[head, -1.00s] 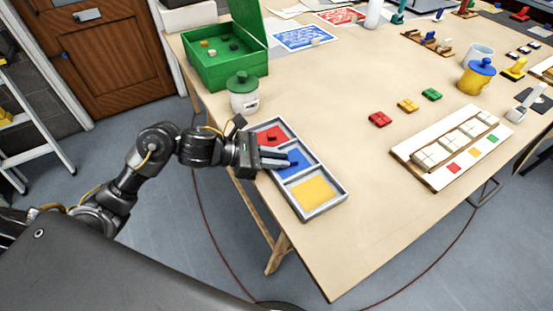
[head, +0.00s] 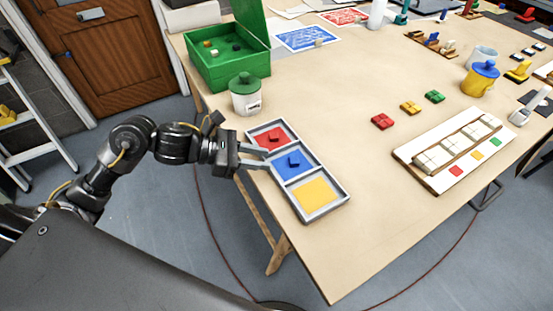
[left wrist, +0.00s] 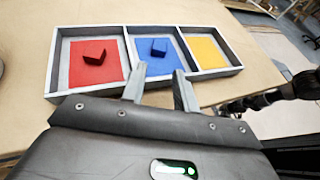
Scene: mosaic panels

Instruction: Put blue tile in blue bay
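The grey tray (head: 326,211) has three bays in a row: red, blue and yellow. The blue tile (head: 293,162) lies in the blue bay (head: 286,172), on the blue floor; it also shows in the left wrist view (left wrist: 159,47). A red tile (head: 272,140) lies in the red bay (head: 264,146). The yellow bay (head: 314,193) is empty. My left gripper (head: 268,158) is open and empty at the tray's near edge, its fingers apart, clear of the blue tile. In the left wrist view, its fingertips (left wrist: 158,74) are in front of the blue bay. My right gripper is not in view.
A white jar with a green lid (head: 245,95) and an open green box (head: 228,70) stand behind the tray. Red (head: 382,122), yellow (head: 410,108) and green (head: 434,97) blocks and a white panel (head: 432,181) lie to the right. The table between is clear.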

